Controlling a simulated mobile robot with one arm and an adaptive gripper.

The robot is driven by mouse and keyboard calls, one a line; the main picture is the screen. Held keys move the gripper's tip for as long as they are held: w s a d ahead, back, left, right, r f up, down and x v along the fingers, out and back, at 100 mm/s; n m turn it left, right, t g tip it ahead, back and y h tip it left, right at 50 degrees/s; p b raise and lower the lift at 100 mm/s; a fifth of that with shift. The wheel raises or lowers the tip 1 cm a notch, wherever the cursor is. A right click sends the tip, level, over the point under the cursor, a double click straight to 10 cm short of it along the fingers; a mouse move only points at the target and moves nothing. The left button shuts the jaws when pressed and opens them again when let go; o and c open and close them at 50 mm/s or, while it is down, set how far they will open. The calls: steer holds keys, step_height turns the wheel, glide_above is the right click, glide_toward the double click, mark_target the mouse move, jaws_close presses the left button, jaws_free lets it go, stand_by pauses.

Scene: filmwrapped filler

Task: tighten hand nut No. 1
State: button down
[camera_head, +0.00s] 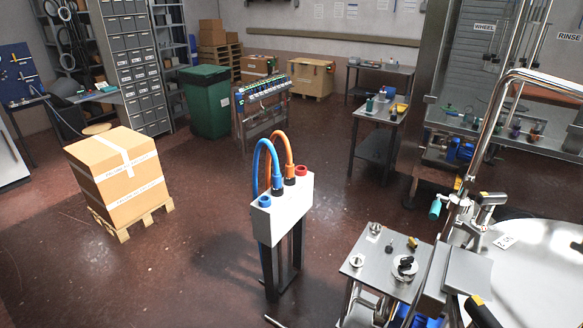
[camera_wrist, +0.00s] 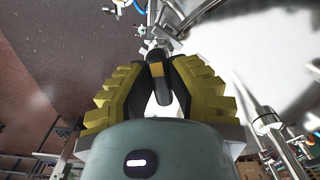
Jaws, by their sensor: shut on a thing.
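In the wrist view, my gripper (camera_wrist: 158,76) has its two ribbed yellow-and-black fingers closed from both sides on a dark handle with a yellow band (camera_wrist: 157,70). The handle points toward the palm, and its far end meets small steel fittings. It looks like a hand nut's handle, but I can read no number on it.
A round steel tank lid (camera_head: 535,262) lies at the right under a curved chrome pipe (camera_head: 520,76). A small steel table (camera_head: 378,262) with loose parts stands left of it. A white box with hoses (camera_head: 283,215) and a carton (camera_head: 118,175) stand on open floor.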

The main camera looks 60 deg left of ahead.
steer(key=shift+m+p, duration=0.35)
steer(key=shift+m, duration=0.85)
steer(key=shift+s+a+m, duration=0.1)
steer(key=shift+a+m, duration=0.05)
steer(key=shift+m, duration=1.75)
steer(key=shift+p, duration=0.3)
steer(key=shift+f, duration=0.1)
steer(key=c, duration=0.9)
jaws_free()
